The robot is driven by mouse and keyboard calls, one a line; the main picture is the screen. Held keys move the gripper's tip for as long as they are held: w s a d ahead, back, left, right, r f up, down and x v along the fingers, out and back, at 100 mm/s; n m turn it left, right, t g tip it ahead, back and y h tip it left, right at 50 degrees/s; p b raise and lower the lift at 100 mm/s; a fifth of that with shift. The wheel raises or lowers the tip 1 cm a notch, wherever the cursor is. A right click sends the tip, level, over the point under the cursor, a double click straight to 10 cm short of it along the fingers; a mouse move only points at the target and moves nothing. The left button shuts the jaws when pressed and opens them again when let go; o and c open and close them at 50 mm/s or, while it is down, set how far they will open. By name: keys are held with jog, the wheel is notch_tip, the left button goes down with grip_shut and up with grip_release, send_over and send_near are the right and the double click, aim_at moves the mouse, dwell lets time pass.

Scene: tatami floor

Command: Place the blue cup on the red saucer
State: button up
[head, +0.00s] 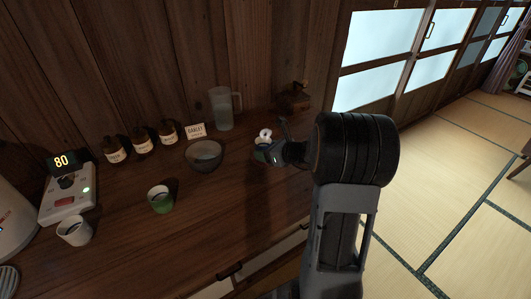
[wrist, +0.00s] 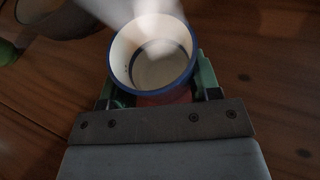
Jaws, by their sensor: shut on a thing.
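The blue cup (wrist: 152,57), with a blue rim and a pale inside, is upright between the two green fingers of my gripper (wrist: 155,88) in the wrist view. My gripper is shut on it. A reddish patch, likely the red saucer (wrist: 165,98), shows just under the cup between the fingers. Most of it is hidden, and I cannot tell whether the cup touches it. In the head view my gripper (head: 268,152) is over the right part of the wooden counter, with the cup mostly hidden by it.
A grey bowl (head: 204,155) stands left of my gripper, a clear jug (head: 224,109) behind it. A green cup (head: 160,200) and a white cup (head: 75,231) stand farther left. The counter's front middle is clear.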

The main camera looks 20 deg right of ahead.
jog(key=shift+f, duration=0.15)
jog(key=o, duration=0.6)
jog(key=shift+f, duration=0.1)
jog(key=o, duration=0.5)
